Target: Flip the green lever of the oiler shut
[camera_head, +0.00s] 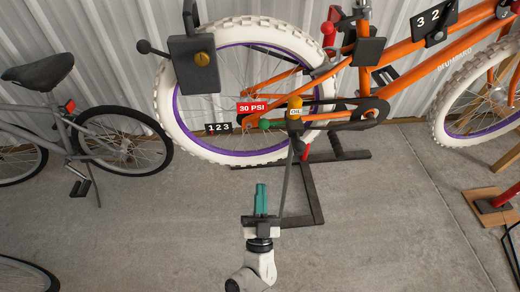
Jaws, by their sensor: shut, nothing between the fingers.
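The oiler (295,107) is a small yellow bottle with an OIL label, by the orange bike's chain. A green lever knob (264,124) shows just left of the oiler's dark base, below the red 30 PSI tag. The lever seems to stick out to the left, roughly level. My gripper (261,187) has teal fingers, shut together and empty. It points up the picture and is below the green knob, apart from it.
The orange bike's white-tyred rear wheel (164,100) is behind the oiler. A dark stand (308,190) with floor bars is right of my gripper. A grey bike (75,130) stands at the left. Concrete floor (160,225) is clear around my arm.

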